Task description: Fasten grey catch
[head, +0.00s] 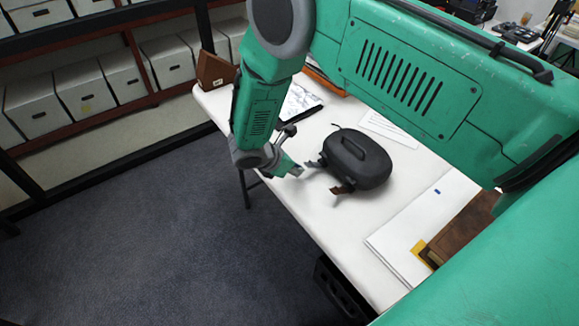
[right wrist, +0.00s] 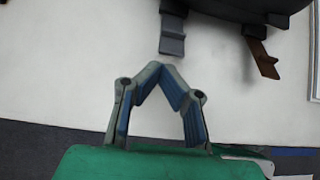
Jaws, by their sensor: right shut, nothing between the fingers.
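A black rounded case (head: 357,160) with a top handle lies on the white table. Its dark underside edge also shows at the top of the right wrist view (right wrist: 235,10). The grey catch (right wrist: 172,40) sticks out from the case's near side, swung away from the body. A brown catch (right wrist: 263,58) sticks out to its right and also shows in the head view (head: 342,189). My right gripper (head: 298,171) is beside the case, at its left. Its fingertips (right wrist: 165,78) meet with nothing between them, a short gap from the grey catch. My left gripper is out of view.
The white table (head: 320,222) is clear in front of the case. A clipboard with paper (head: 300,102) lies behind my right forearm. White sheets (head: 410,240) and a brown folder (head: 465,228) lie at right. Shelves of white archive boxes (head: 85,92) stand at left.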

